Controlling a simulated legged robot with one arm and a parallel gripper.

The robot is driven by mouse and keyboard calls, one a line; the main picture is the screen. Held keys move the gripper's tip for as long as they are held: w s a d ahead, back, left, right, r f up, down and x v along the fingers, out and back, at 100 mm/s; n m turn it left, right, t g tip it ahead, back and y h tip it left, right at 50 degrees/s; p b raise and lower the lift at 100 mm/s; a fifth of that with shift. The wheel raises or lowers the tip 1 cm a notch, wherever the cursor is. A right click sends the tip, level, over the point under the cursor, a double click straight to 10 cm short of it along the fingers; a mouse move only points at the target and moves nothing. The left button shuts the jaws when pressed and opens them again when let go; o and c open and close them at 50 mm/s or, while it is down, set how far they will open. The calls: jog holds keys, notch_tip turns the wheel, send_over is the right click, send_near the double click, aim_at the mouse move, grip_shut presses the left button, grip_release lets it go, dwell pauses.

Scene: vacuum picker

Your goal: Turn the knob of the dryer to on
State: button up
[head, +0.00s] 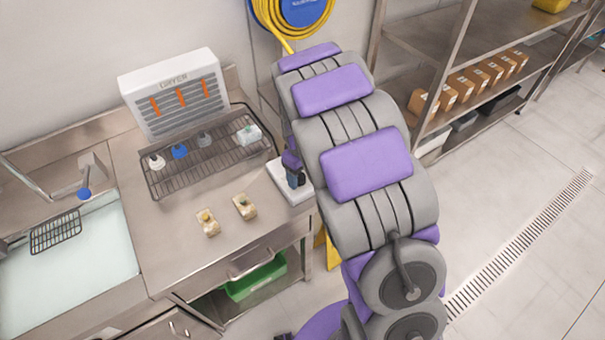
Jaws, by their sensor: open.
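The dryer (178,97) is a white upright box with a slatted front, orange strips and lettering along its top. It stands at the back of the steel counter against the wall. I cannot make out its knob. My gripper (295,181), partly hidden beside my grey and purple body, shows as a small dark and purple shape over a white block (283,193) at the counter's right edge. It is open, right of and in front of the dryer and apart from it. I cannot tell whether it touches the block.
A dark wire rack (222,166) in front of the dryer holds several small items. Two small yellowish pieces (208,222) (244,206) lie on the counter. A sink (75,270) is at left. Shelving (455,45) with boxes is at right. Open floor lies at far right.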

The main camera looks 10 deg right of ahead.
jog(key=shift+a, duration=0.9)
jog(key=shift+d, duration=0.95)
jog(key=c, duration=0.6)
jog(key=shift+a, duration=0.4)
jog(key=c, duration=0.5)
jog(key=shift+o, duration=0.2)
